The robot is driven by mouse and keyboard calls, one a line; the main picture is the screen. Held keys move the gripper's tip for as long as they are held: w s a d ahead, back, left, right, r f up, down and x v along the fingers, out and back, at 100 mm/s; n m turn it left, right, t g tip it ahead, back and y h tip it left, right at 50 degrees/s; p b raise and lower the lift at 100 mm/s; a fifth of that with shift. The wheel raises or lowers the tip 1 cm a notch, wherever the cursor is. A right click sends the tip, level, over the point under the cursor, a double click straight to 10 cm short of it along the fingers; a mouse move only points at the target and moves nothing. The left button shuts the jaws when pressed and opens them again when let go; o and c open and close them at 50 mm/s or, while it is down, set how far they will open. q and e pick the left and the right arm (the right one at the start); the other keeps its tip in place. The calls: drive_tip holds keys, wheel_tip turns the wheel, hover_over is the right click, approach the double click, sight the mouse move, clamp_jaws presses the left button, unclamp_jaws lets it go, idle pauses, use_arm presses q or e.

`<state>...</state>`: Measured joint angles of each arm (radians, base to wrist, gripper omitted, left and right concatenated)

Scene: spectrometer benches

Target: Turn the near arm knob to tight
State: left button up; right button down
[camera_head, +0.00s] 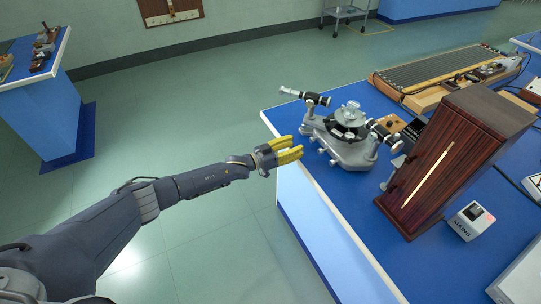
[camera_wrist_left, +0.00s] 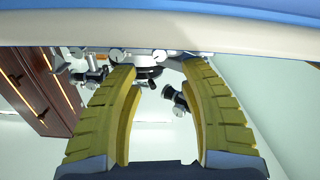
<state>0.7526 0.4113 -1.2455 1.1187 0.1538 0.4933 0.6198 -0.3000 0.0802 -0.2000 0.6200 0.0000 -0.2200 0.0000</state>
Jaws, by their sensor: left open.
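The grey spectrometer (camera_head: 349,152) stands upright on the blue bench near its left corner. One tube (camera_head: 305,96) points to the far left and another tube (camera_head: 385,136) to the near right. Small silvery knobs (camera_head: 322,151) stick out low on the side facing my gripper; I cannot tell which one is the near arm knob. My left gripper (camera_head: 298,153), with yellow fingers, is open and empty just left of these knobs, apart from them. In the left wrist view the scene is upside down, and several knobs (camera_wrist_left: 116,55) show beyond the open fingers (camera_wrist_left: 160,78). My right gripper is not in view.
A dark wooden cabinet with a lit slit (camera_head: 470,140) stands right of the spectrometer. A small white box (camera_head: 472,221) is beside it. A long ribbed instrument (camera_head: 440,68) lies behind. The bench edge (camera_head: 318,185) runs beneath my gripper; open floor lies left.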

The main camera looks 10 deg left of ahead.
use_arm(q)
drive_tip(key=v, duration=1)
drive_tip(key=shift+c, duration=0.3)
